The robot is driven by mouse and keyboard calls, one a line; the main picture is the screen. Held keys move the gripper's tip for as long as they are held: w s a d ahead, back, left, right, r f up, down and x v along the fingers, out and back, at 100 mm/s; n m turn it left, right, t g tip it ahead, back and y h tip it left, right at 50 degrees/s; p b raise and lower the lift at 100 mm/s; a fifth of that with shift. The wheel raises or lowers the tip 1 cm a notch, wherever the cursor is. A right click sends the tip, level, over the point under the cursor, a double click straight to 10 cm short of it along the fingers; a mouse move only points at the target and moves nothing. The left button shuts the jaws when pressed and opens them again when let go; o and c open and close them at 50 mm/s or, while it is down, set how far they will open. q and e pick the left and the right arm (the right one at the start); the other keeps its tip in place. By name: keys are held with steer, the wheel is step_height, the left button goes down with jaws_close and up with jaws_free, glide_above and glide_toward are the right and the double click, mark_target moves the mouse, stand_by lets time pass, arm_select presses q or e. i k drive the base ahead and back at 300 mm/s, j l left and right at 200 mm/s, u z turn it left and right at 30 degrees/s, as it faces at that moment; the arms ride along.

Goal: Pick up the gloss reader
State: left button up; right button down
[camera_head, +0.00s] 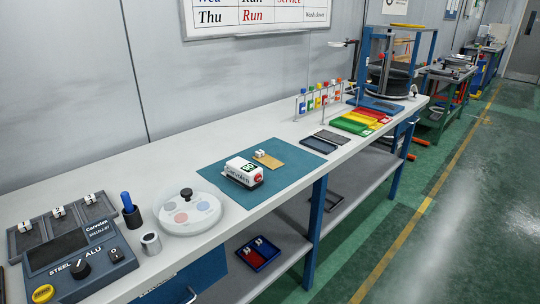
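A small white boxy device with a dark display, dark lettering and a red round part at its right end, which looks like the gloss reader (243,172), lies on a teal mat (283,186) on the long workbench. Its lettering is too small to read surely. Beside it on the mat is a tan plate (270,161) with a small white block (260,154) on it. Nothing touches the white device from above. Neither of my grippers shows in this view.
Left of the mat are a round white dish (190,222), a dark cup with a blue stick (131,212), a metal cylinder (151,243) and a grey-blue console (78,262). Right are dark flat pads (319,145) and coloured trays (352,126). Bare bench surrounds the mat.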

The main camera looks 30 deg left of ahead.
mark_target(241, 171)
steer(key=i+l+u, duration=0.1)
steer(key=i+u, duration=0.3)
steer(key=i+l+u, duration=0.4)
steer(key=i, duration=0.2)
steer(key=i+l+u, duration=0.3)
steer(key=i+u, duration=0.15)
steer(key=i+l, duration=0.05)
